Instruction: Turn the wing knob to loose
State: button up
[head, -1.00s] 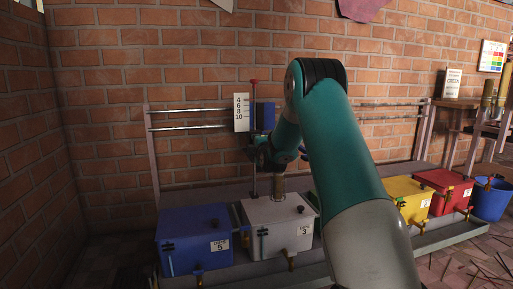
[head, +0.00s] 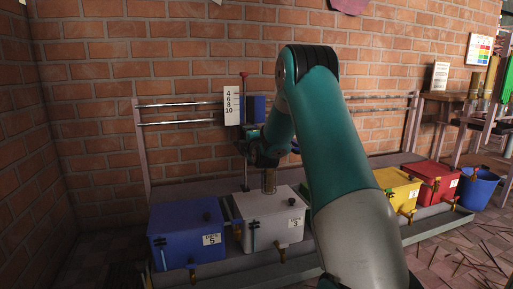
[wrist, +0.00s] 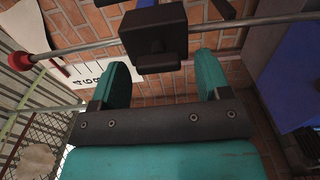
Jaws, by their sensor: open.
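A dark, blocky knob-like part (wrist: 153,36), which looks like the wing knob, is in the wrist view. It lies ahead of and between the two teal fingers of my gripper (wrist: 163,66). The fingers are apart with nothing clamped between them. I cannot tell which way the knob is turned. In the head view, my gripper (head: 262,154) is just below the blue carriage (head: 257,109) on the rails; my arm hides part of this area. A white scale plate (head: 232,105) marked 4, 6, 8, 10 is left of the carriage.
A red-topped thin rod (head: 243,86) stands beside the carriage and crosses the wrist view (wrist: 90,42). Below are a blue box (head: 180,238) and a white box (head: 265,220); yellow (head: 402,187) and red (head: 432,180) boxes are right. A brick wall is behind.

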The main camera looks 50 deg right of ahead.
jog(key=b+v, duration=0.3)
jog(key=v, duration=1.2)
jog(key=shift+s+a, duration=0.25)
